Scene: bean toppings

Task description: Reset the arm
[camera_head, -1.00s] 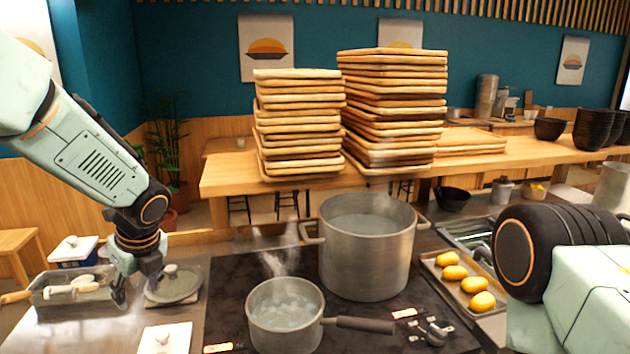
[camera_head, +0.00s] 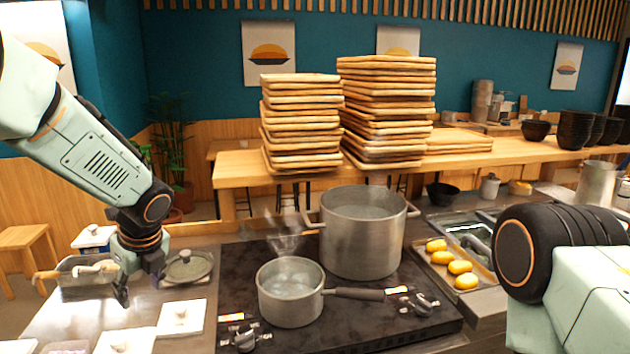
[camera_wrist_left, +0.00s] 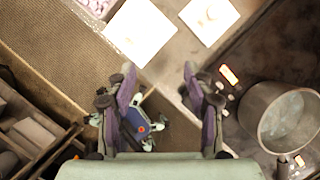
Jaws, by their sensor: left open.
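My left gripper (camera_head: 138,277) hangs over the metal counter at the left in the head view, pointing down and empty. In the left wrist view its two fingers (camera_wrist_left: 160,95) stand apart with nothing between them. My right arm comes in at the right edge of the head view; its gripper is out of view.
A saucepan (camera_head: 290,308) and a large pot (camera_head: 362,240) stand on the black stove (camera_head: 420,335). White lids (camera_head: 181,317), a round grey lid (camera_head: 187,267) and a grey container (camera_head: 88,272) are near my left gripper. A tray of yellow pieces (camera_head: 448,279) is at right.

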